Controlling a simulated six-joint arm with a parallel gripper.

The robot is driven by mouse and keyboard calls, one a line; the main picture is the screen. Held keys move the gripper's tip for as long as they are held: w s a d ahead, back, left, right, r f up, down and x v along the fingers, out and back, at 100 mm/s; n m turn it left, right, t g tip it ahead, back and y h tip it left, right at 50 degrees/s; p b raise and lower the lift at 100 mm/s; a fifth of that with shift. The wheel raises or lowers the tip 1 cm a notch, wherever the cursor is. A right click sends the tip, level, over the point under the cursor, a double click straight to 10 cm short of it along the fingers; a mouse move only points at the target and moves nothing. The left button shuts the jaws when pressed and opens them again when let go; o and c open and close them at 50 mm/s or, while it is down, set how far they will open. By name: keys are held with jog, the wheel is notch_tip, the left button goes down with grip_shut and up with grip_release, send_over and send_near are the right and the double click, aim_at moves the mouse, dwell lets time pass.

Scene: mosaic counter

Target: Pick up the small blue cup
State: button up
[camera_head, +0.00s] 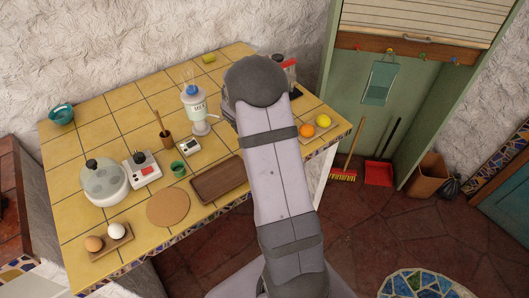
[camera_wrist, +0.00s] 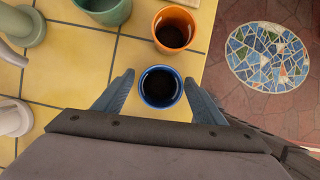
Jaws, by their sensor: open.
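The small blue cup (camera_wrist: 147,99) stands upright on the yellow tiled counter in the wrist view, seen from above with a dark inside. My gripper (camera_wrist: 158,79) is open, with one finger to the left and one to the right of the cup. Gaps show between the fingers and the cup; how high the fingers are is hard to tell. In the head view my arm hides the cup and my gripper.
An orange cup (camera_wrist: 174,29) stands just beyond the blue cup, and a green vessel (camera_wrist: 105,8) stands at upper left. The counter (camera_head: 95,219) edge lies right of the cups in the wrist view. A wooden tray (camera_head: 219,180) and fruit flank my arm.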

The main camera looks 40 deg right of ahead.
jog(key=c, duration=1.2)
jog(key=shift+o, duration=0.2)
